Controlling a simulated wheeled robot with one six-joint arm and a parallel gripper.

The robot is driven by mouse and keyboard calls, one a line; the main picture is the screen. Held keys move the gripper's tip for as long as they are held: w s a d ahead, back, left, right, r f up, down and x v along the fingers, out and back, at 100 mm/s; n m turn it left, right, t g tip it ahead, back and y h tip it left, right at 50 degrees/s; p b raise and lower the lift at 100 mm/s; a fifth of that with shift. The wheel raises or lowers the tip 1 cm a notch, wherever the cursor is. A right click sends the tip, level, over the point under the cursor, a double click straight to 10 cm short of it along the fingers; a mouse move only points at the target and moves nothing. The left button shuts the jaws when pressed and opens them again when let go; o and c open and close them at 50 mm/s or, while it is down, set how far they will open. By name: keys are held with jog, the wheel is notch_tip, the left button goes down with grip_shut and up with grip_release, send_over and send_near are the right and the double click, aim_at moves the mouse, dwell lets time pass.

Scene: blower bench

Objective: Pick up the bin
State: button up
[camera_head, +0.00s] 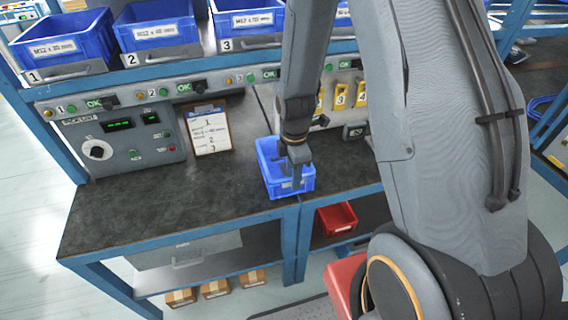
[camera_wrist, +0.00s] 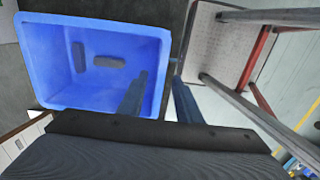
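A blue bin (camera_head: 268,160) stands on the dark bench top near its front edge. It is empty in the wrist view (camera_wrist: 60,62), with a slot in its wall. My gripper (camera_head: 291,176) points down at the bin's front right side. In the wrist view my gripper (camera_wrist: 160,80) has its two fingers apart. One finger overlaps the bin's inside and the other is outside, with the bin's wall between them. I see a gap beside the wall; whether either finger touches it is not clear.
Several blue bins (camera_head: 160,33) stand on the shelf above. A clipboard (camera_head: 209,130) and a control box (camera_head: 122,142) are at the bench's back. A red bin (camera_head: 337,219) sits on the lower shelf. The bench top (camera_head: 170,205) left of the bin is clear.

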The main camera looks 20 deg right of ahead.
jog(key=shift+f, duration=0.75)
grip_shut()
jog(key=shift+r, duration=0.15)
